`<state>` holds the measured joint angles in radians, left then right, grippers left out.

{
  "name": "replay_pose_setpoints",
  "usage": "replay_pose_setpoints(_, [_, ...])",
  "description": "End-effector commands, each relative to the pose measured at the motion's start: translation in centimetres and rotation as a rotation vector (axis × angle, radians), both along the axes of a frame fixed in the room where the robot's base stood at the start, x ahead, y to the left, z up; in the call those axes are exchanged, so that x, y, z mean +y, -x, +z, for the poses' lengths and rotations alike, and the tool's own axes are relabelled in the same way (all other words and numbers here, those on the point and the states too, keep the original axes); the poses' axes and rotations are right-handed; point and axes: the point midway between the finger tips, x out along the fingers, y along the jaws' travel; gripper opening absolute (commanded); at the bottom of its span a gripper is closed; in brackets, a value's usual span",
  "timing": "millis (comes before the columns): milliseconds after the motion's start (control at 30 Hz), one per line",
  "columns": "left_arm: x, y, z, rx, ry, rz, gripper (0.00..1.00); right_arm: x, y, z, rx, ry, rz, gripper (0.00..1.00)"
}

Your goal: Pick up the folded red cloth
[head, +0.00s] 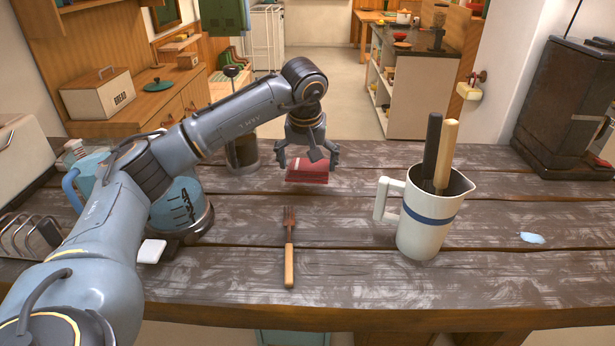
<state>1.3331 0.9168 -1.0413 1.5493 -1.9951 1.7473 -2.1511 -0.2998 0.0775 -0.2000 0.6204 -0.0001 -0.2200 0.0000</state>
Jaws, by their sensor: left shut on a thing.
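The folded red cloth (307,174) is at the far middle of the dark wooden table (345,285), showing as a small red stack with pale lines on its upper part. My left gripper (307,162) is directly over it, pointing down, with its fingers shut on the cloth. The fingers hide part of the cloth's top. I cannot tell whether its underside touches the table. My right gripper is not in view.
A fork with a wooden handle (289,250) lies in front of the cloth. A white jug (425,228) holding two handles stands to the right. A glass jar (241,150) and a blue kettle (180,205) are left. A dark machine (560,110) stands far right.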

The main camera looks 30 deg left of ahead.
Motion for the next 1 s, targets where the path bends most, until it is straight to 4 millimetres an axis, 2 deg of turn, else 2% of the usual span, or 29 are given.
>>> replay_pose_setpoints(200, [-2.0,3.0,4.0,-0.005,-0.001,-0.004,0.67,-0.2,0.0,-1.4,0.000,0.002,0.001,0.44])
replay_pose_setpoints(400, [-4.1,6.4,5.6,-0.005,-0.002,-0.002,0.67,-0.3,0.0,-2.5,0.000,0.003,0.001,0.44])
replay_pose_setpoints(600, [-5.6,8.8,7.2,-0.005,-0.002,0.000,0.67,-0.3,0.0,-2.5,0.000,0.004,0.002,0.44])
replay_pose_setpoints(800, [-6.4,10.0,7.8,-0.003,0.000,0.001,0.67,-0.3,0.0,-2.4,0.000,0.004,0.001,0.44])
replay_pose_setpoints(1000, [-6.5,10.2,7.8,0.000,0.000,0.001,0.67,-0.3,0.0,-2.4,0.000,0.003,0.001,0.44])
